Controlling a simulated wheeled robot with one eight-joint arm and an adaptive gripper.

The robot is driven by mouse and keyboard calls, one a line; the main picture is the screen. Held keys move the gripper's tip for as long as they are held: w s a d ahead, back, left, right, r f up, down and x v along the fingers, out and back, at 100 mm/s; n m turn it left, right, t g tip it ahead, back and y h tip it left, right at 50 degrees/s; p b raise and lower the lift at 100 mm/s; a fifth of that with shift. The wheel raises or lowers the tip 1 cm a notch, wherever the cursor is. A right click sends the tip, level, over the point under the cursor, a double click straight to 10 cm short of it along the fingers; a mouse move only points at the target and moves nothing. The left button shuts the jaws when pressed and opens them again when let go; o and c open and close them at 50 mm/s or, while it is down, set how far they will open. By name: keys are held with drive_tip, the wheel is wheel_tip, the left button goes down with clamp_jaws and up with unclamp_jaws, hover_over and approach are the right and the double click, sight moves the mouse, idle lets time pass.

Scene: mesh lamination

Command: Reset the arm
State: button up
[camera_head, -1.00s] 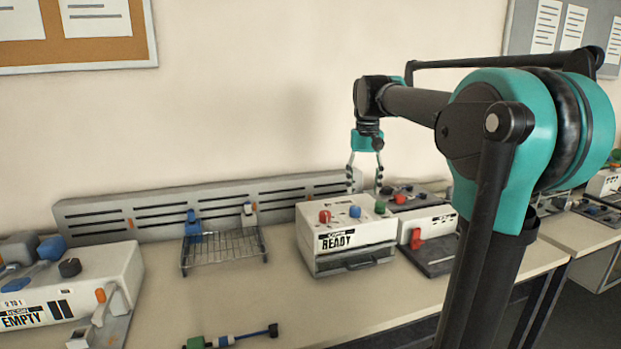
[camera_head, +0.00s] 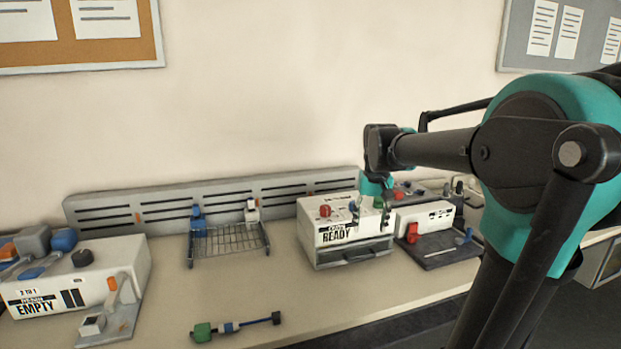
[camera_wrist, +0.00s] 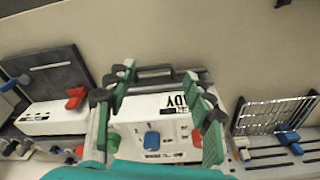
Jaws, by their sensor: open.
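My gripper (camera_head: 370,209) is over the white machine (camera_head: 318,235) labelled READY in the head view. In the wrist view its two green fingers (camera_wrist: 157,90) are spread apart, with nothing between them but the machine below. The machine's red, blue and green knobs show between and beside the fingers. My arm reaches in from the right and its wrist hangs down over the machine's right part. In the head view the fingers are partly lost against the machine and its knobs, so their exact height above it is hard to tell.
A wire rack (camera_head: 228,243) stands left of the machine. A white machine (camera_head: 75,280) labelled EMPTY is at far left. A green and blue tool (camera_head: 235,326) lies at the front. A white unit (camera_head: 424,218) with a red lever (camera_head: 411,232) stands to the right. The bench middle is clear.

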drive_tip(key=s+d+f+t, duration=0.2)
drive_tip(key=s+f, duration=1.5)
drive_tip(key=f, duration=0.3)
drive_tip(key=shift+s+d+f+n+t, duration=0.25)
drive_tip(key=shift+s+f+n+t, duration=0.05)
drive_tip(key=shift+s+f+t, duration=0.1)
drive_tip(key=shift+c, duration=0.5)
